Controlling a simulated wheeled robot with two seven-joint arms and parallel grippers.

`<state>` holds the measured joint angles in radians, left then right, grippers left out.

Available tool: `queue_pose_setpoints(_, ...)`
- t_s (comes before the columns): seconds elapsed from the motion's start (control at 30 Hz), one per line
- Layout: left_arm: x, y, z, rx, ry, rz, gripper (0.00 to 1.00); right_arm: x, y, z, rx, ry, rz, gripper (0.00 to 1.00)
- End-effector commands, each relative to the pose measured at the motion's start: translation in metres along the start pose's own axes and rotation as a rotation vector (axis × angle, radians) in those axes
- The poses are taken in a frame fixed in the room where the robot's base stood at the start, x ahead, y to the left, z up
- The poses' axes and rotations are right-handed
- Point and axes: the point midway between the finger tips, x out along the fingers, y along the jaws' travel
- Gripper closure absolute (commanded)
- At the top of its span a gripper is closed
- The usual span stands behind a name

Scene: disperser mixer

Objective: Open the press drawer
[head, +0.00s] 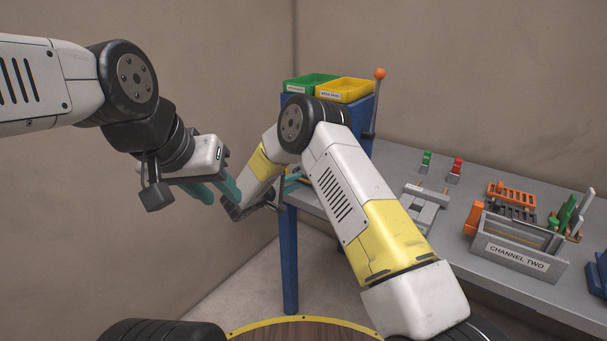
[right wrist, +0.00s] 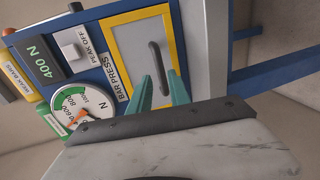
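In the right wrist view, the press drawer (right wrist: 128,52) is a grey front in a yellow frame, beside a "BAR PRESS" label. Its dark bar handle (right wrist: 154,58) stands out from the front. My right gripper (right wrist: 158,82) is open, its two teal fingers apart and pointing at the drawer, at the lower end of the handle; I cannot tell if they touch it. In the head view, my right arm hides most of the blue press (head: 362,128) and the drawer. My left gripper (head: 224,196) is open and empty in the air, left of the press.
A green tray (head: 308,82) and a yellow tray (head: 345,90) sit on the press, beside an orange-knobbed lever (head: 379,75). The grey bench (head: 400,160) to the right holds a "CHANNEL TWO" box (head: 517,257) and several small parts. A force dial (right wrist: 80,108) sits beside the drawer.

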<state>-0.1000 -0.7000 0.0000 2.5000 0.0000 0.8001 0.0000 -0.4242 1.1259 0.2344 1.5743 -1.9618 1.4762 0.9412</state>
Motion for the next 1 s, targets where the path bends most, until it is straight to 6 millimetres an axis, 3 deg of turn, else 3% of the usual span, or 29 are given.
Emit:
queue_pose_setpoints(0.5,0.000,0.000,0.000,0.000,0.000,0.000,0.64,0.070,-0.001,0.001,-0.001,-0.002,0.000,0.77)
queue_pose_setpoints(0.87,0.000,0.000,0.000,0.000,0.000,0.000,0.64,0.076,-0.001,0.001,-0.002,0.000,-0.001,0.77)
queue_pose_setpoints(1.0,0.000,0.000,0.000,0.000,0.000,0.000,0.64,0.076,0.000,0.001,-0.002,-0.001,-0.001,1.00)
